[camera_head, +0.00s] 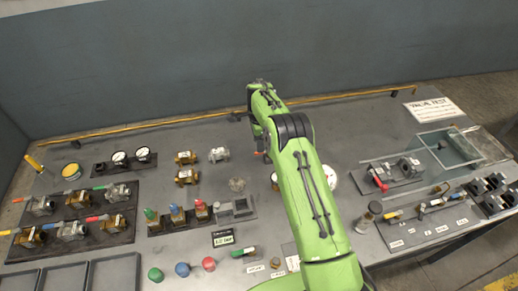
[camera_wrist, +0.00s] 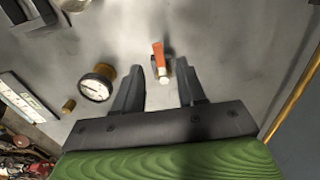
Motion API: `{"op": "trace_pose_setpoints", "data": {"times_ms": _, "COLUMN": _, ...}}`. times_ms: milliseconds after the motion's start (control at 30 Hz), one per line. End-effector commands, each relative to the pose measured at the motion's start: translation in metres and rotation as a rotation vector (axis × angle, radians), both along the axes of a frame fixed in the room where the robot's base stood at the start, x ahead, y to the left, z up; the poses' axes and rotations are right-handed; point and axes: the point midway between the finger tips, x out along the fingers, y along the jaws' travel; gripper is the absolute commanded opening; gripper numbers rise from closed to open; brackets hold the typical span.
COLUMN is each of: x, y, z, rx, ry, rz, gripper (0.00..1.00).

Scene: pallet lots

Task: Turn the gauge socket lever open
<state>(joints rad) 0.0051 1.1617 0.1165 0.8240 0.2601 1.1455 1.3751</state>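The gauge socket lever (camera_wrist: 158,54) is a short orange-red handle with a pale end, seen in the wrist view just beyond my fingertips. A round white-faced gauge (camera_wrist: 97,84) on a brass fitting sits to the left of my left finger. My gripper (camera_wrist: 158,78) is open, one finger on each side of the lever's line, with nothing held; I cannot tell whether a finger touches it. In the head view, my arm hides most of this area, and a bit of red (camera_head: 258,154) shows beside it.
A yellow pipe (camera_wrist: 297,88) runs along the table's back edge, close to the wall (camera_wrist: 300,145). Valves with coloured levers (camera_head: 75,229) stand at the left. A clear box (camera_head: 447,148) and a red-handled valve block (camera_head: 393,172) stand at the right.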

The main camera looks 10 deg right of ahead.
Motion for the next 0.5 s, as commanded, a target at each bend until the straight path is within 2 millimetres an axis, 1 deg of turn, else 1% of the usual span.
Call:
{"op": "trace_pose_setpoints", "data": {"times_ms": 33, "x": -0.001, "y": 0.000, "z": -0.011, "rx": 0.001, "ry": 0.004, "rz": 0.000, "gripper": 0.40}}
{"op": "trace_pose_setpoints", "data": {"times_ms": 100, "x": -0.001, "y": 0.000, "z": -0.023, "rx": 0.001, "ry": 0.004, "rz": 0.000, "gripper": 0.40}}
{"op": "trace_pose_setpoints", "data": {"times_ms": 200, "x": -0.001, "y": 0.000, "z": -0.033, "rx": 0.000, "ry": 0.002, "rz": 0.000, "gripper": 0.40}}
{"op": "trace_pose_setpoints", "data": {"times_ms": 300, "x": 0.000, "y": 0.000, "z": -0.037, "rx": 0.000, "ry": 0.001, "rz": 0.000, "gripper": 0.40}}
{"op": "trace_pose_setpoints", "data": {"times_ms": 500, "x": 0.000, "y": 0.000, "z": -0.037, "rx": 0.000, "ry": 0.000, "rz": 0.000, "gripper": 0.40}}
